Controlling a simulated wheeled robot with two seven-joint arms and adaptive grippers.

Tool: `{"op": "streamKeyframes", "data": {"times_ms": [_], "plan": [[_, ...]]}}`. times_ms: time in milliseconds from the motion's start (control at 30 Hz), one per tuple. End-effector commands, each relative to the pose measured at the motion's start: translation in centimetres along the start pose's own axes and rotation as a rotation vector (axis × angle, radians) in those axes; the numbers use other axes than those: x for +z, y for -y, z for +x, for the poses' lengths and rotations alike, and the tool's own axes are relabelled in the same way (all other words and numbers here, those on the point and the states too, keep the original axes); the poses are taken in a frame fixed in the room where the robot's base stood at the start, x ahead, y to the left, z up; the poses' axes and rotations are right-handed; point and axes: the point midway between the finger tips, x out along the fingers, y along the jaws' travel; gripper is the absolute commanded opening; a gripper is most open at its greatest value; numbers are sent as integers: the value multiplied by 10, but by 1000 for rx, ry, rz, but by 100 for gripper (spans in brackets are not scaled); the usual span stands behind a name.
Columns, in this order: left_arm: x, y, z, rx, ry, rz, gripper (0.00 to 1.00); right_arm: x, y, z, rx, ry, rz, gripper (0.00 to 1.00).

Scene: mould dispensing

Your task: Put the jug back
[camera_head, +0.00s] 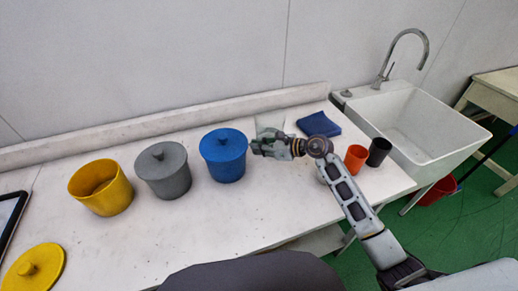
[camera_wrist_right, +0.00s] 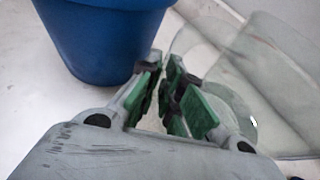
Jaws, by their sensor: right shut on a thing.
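The clear glass jug (camera_head: 270,124) is at the back of the worktop, between the blue lidded pot and the blue cloth. It is faint and partly hidden by my right gripper (camera_head: 258,146). In the right wrist view the jug (camera_wrist_right: 262,75) fills the upper right, just past the fingertips. My right gripper (camera_wrist_right: 165,72) has its green-padded fingers close together, shut on the jug, apparently at its handle side. The exact contact is hard to see through the glass. I cannot tell whether the jug's base touches the worktop. My left gripper is not in view.
The blue pot (camera_head: 223,155) stands close left of the right gripper. Further left are a grey lidded pot (camera_head: 163,172), an open yellow pot (camera_head: 102,190) and its lid (camera_head: 34,270). A blue cloth (camera_head: 319,124), orange cup (camera_head: 355,158), black cup (camera_head: 379,151) and sink (camera_head: 425,125) are right.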

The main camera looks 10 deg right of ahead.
Motion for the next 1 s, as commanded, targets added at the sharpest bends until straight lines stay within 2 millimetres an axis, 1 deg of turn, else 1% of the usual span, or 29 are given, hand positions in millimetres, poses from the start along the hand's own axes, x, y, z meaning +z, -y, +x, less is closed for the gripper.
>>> {"op": "streamKeyframes", "data": {"times_ms": [133,300,567,600,733,767,1000], "plan": [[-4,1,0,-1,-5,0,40,-5,1,2,-3,4,-3,0],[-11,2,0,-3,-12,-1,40,-5,1,2,-3,4,-4,0],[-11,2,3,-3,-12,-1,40,-8,1,3,-3,4,-4,0],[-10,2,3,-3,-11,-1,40,-9,0,4,-2,1,-1,10],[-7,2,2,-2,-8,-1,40,-9,0,4,-2,1,-1,27],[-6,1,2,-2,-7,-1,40,-9,0,4,-1,1,-1,29],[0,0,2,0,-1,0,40,-9,0,4,-1,1,-1,29]]}}
